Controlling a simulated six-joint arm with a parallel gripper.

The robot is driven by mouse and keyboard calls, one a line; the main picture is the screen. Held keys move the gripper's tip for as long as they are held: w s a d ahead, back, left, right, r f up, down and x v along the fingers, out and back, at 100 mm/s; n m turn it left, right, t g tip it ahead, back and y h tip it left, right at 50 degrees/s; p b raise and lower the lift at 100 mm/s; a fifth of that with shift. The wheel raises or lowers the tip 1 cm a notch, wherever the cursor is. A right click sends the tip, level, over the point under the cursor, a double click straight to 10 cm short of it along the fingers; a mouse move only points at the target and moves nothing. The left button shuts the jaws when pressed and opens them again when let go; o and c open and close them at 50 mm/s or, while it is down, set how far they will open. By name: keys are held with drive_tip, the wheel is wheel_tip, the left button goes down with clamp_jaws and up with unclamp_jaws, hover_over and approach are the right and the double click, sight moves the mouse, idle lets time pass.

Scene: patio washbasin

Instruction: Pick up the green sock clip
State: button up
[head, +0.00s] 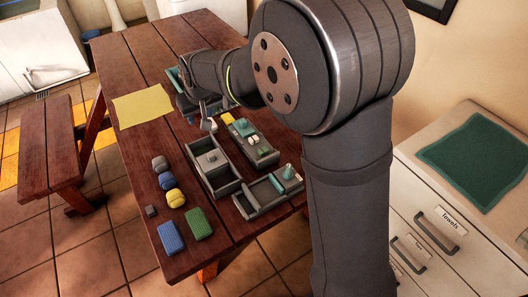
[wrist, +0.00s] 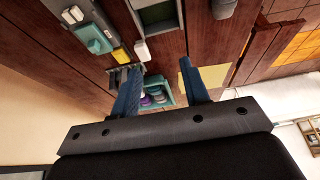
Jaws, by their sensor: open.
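Two small teal-green pieces show, and I cannot tell for sure which is the green sock clip. One teal piece (head: 288,172) stands in the near right grey tray (head: 252,207). The other teal piece (wrist: 95,38) lies in another grey tray, beside a yellow piece (wrist: 120,55); in the head view this tray's teal piece (head: 242,128) is small. My gripper (wrist: 163,82) is open, its two blue fingers apart with nothing held between them. It is above the far part of the table, with the teal box (wrist: 156,101) showing beyond the fingers. My arm hides part of this area in the head view.
Rolled socks, including a yellow one (head: 175,198), lie at the table's left, with a blue sponge (head: 171,237) and a green sponge (head: 198,223) nearer. A grey divided tray (head: 222,185) stands mid-table. A yellow cloth (head: 143,110) lies flat farther back; the wood around it is bare.

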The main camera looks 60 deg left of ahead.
drive_tip(key=h, duration=0.4)
hover_over(263, 150)
drive_tip(key=f, duration=1.3)
drive_tip(key=shift+s+a, duration=0.1)
drive_tip(key=shift+a, duration=0.2)
drive_tip(key=shift+d+f, duration=0.15)
drive_tip(key=shift+f, duration=1.3)
drive_tip(key=shift+d+f, duration=0.15)
drive_tip(key=shift+f, duration=1.3)
drive_tip(key=c, duration=0.7)
drive_tip(key=shift+r, duration=0.1)
